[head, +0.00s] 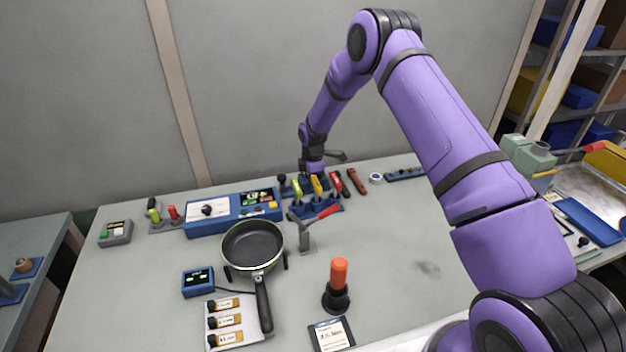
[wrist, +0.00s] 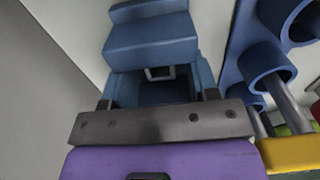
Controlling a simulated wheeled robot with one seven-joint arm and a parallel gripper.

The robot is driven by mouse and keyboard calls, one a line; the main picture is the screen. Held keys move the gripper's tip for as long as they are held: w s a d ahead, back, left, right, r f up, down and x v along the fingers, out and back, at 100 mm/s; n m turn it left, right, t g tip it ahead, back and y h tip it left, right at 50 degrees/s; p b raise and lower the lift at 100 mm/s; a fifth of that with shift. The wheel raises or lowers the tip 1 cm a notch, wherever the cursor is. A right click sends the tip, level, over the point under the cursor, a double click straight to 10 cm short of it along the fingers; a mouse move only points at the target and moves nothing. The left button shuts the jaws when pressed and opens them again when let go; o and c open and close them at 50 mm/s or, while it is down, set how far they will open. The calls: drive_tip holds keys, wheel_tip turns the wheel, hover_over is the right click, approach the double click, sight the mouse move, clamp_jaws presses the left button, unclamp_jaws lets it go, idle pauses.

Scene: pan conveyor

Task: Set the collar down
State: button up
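My gripper (head: 312,180) is low at the back of the table, at the blue tool rack (head: 322,209). In the wrist view its two dark fingers (wrist: 158,98) stand wide apart, one at each side of a blue stepped holder (wrist: 150,42). A small grey square piece (wrist: 160,73) shows in the holder's recess. I see nothing clearly held between the fingers, though the tips are partly hidden by the grey gripper body. I cannot make out the collar for certain in either view.
Blue ring sockets (wrist: 268,62) with tool shafts stand close at right in the wrist view. The blue control box (head: 234,213) is left of the rack. The frying pan (head: 253,245) and an orange-handled tool (head: 338,284) are nearer. The table's right front is clear.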

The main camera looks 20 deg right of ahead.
drive_tip(key=s+d+r+m+t, duration=0.1)
drive_tip(key=s+r+m, duration=0.15)
drive_tip(key=r, duration=1.15)
drive_tip(key=s+d+r+m, duration=0.1)
drive_tip(key=s+r, duration=0.3)
drive_tip(key=r, duration=1)
drive_tip(key=s+d+r+m+t, duration=0.2)
drive_tip(key=s+r+m, duration=0.3)
drive_tip(key=s+r, duration=0.75)
drive_tip(key=s+d+r+m+t, duration=0.1)
drive_tip(key=s+m, duration=0.3)
drive_tip(key=s, duration=1.1)
drive_tip(key=s+d+r+m+t, duration=0.1)
drive_tip(key=s+r+m, duration=0.3)
drive_tip(key=s, duration=1.1)
drive_tip(key=shift+d+m, duration=0.45)
drive_tip(key=shift+m, duration=0.3)
